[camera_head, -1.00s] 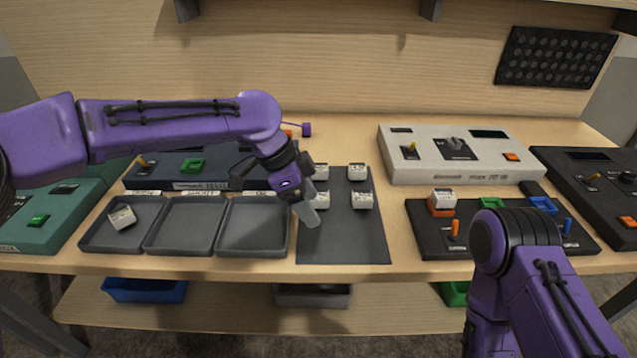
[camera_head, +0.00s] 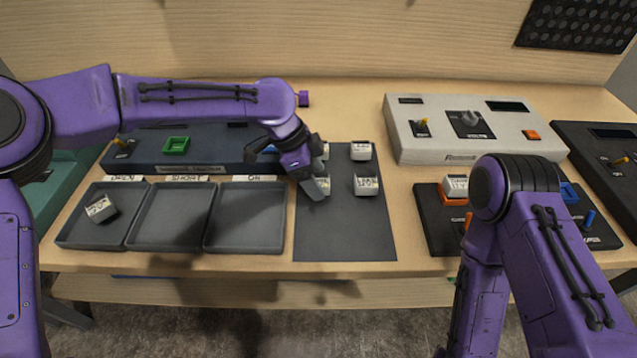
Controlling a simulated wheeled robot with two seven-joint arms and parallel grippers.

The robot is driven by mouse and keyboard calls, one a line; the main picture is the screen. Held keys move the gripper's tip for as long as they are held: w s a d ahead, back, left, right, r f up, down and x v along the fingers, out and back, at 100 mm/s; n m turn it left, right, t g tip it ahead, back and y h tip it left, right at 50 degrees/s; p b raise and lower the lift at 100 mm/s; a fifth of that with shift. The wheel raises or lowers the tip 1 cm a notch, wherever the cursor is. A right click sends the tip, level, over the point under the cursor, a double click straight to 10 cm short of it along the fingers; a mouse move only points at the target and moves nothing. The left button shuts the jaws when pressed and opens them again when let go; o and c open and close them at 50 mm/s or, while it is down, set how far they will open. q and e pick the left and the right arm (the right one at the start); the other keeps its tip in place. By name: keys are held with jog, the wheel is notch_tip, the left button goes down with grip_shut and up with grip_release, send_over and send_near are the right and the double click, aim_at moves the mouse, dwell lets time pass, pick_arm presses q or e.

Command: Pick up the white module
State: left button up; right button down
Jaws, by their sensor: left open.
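Several small white modules stand on the dark grey mat (camera_head: 345,235). The back right module (camera_head: 361,151) and the front right module (camera_head: 366,186) show clearly. The front left module (camera_head: 324,184) and the back left module (camera_head: 325,151) are partly hidden by my left gripper (camera_head: 318,182). My left gripper is open, with its fingers at the front left module; I cannot tell whether they touch it. Another white module (camera_head: 101,209) lies tilted in the left tray, labelled OPEN. One more white module (camera_head: 456,186) sits in an orange socket on the black console. My right gripper is out of view.
Three grey trays, with the SHORT tray (camera_head: 170,218) and ON tray (camera_head: 245,220) empty, lie left of the mat. A dark blue console (camera_head: 150,155) stands behind them. A white console (camera_head: 460,128) and the black console (camera_head: 435,225) stand right. My right arm covers part of the black console.

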pick_arm(q)
jog(key=shift+d+f, duration=0.3)
jog(key=shift+f, duration=0.2)
jog(key=shift+s+d+f, duration=0.1)
jog(key=shift+s, duration=0.05)
jog(key=c, duration=1)
jog(key=shift+c, duration=0.4)
